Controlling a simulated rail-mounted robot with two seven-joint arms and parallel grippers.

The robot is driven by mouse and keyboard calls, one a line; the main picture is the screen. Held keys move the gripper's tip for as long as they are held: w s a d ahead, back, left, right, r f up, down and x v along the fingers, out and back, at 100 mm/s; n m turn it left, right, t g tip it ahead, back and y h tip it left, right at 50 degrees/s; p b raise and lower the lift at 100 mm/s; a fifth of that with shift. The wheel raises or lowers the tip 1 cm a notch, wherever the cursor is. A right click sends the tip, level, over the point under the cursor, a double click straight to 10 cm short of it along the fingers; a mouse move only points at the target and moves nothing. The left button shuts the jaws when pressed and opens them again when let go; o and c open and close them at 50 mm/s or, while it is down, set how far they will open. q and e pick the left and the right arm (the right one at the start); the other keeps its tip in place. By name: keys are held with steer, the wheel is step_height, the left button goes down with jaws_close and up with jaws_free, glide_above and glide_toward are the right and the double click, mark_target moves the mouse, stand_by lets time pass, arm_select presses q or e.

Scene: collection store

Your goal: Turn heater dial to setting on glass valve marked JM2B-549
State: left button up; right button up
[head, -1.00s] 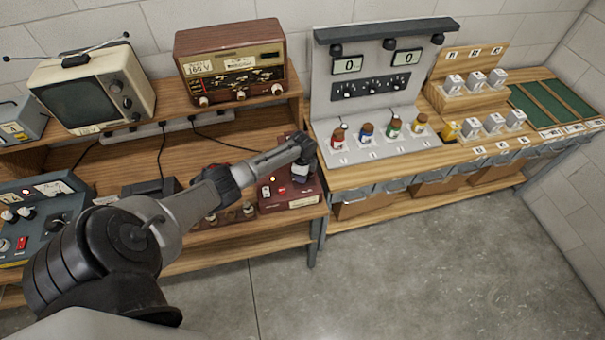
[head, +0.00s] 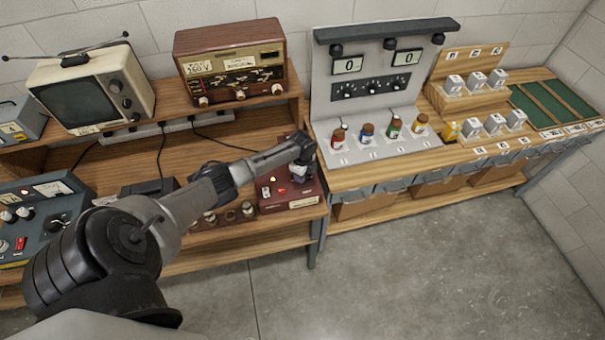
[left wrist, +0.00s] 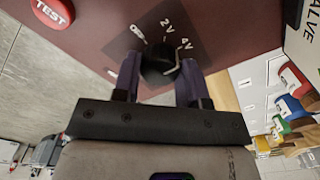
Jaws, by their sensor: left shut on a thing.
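The dark red tester box (head: 292,204) stands at the right end of the left bench. My left gripper (head: 300,176) reaches down over its top from the left. In the left wrist view, my left gripper (left wrist: 160,80) is shut on the black heater dial (left wrist: 160,62), one finger on each side. Printed marks "2V" (left wrist: 166,24) and "4V" (left wrist: 184,44) show beside the dial, with another mark at upper left. A pale line shows on the dial towards the 4V side; its exact setting is unclear. No marking JM2B-549 is legible. My right gripper is out of view.
A red TEST button (left wrist: 52,12) sits on the tester's panel. Several small round pieces (head: 228,214) stand left of the tester. A radio (head: 232,65) and a television (head: 95,88) stand on the shelf above. Bottles and meters occupy the right bench.

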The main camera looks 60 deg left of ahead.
arm_select(q)
steer(key=o, duration=0.9)
step_height(320, 180, up, 14)
steer(key=shift+f, duration=0.1)
stand_by(0.4)
stand_by(0.4)
